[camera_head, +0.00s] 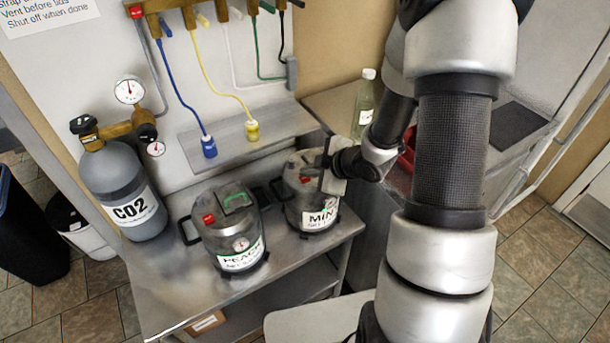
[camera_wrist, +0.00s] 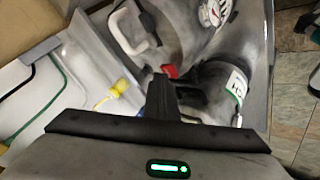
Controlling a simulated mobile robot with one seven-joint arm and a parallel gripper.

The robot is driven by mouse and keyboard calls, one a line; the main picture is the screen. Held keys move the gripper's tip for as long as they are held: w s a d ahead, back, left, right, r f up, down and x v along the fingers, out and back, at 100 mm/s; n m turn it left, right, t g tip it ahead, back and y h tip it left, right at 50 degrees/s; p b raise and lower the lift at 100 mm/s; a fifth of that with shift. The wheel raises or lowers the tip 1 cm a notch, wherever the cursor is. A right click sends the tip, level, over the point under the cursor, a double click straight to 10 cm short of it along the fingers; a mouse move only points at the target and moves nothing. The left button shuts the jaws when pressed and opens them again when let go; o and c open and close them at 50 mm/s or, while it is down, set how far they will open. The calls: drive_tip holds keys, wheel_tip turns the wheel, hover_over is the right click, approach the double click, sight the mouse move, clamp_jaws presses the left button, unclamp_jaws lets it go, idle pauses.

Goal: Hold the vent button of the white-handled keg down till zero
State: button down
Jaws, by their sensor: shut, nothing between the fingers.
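The white-handled keg (camera_head: 296,208) stands on the steel bench, its label partly covered and starting "MIN". Its white handle (camera_wrist: 128,30) shows at the top of the wrist view. Its red vent button (camera_wrist: 169,70) lies just beyond my fingertips and also shows in the head view (camera_head: 305,179). My gripper (camera_wrist: 160,82) is shut and empty, low over the keg lid by the button. I cannot tell whether it touches or presses the button. A white dial gauge (camera_wrist: 214,11) is at the top edge; its reading is too small to tell.
The PEACH keg (camera_head: 226,238) with a green handle stands close on the left. A CO2 cylinder (camera_head: 124,188) is at far left. Blue (camera_head: 209,147) and yellow (camera_head: 252,130) hose connectors rest at the back shelf. A bottle (camera_head: 363,105) stands behind my wrist.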

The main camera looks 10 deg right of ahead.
sight(308, 184)
drive_tip(key=shift+r, duration=0.1)
drive_tip(key=shift+r+p, duration=0.85)
wheel_tip(308, 184, up, 5)
drive_tip(key=p, duration=0.4)
idle(0.3)
